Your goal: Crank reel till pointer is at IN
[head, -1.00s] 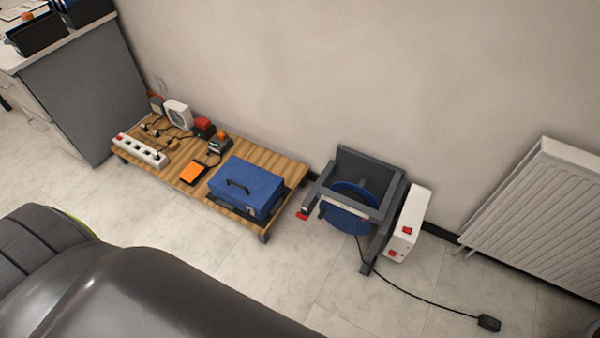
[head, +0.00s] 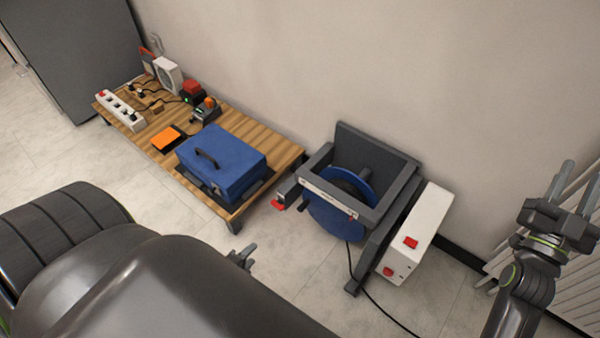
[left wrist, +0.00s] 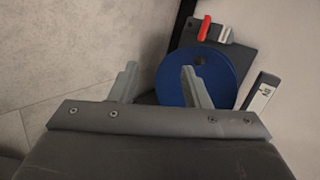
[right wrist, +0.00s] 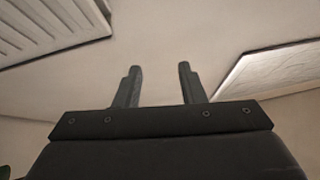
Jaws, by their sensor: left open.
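The reel (head: 326,213) is a blue disc in a dark grey frame (head: 402,186) on the floor by the wall. A red grip (head: 278,204) shows at its left side. A pale strip (head: 325,193) with a small red mark near its right end crosses the front; its reading is too small to tell. In the left wrist view, the blue disc (left wrist: 223,75), a red grip (left wrist: 204,28) and a white label (left wrist: 262,96) show. My left gripper (head: 247,254) is open and empty, apart from the reel. My right gripper (head: 580,174) is raised at the right, open and empty.
A low wooden table (head: 265,145) left of the reel carries a blue case (head: 222,162), a power strip (head: 121,111) and small devices. A white box (head: 416,235) with red switches stands right of the reel. A black cable runs along the floor.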

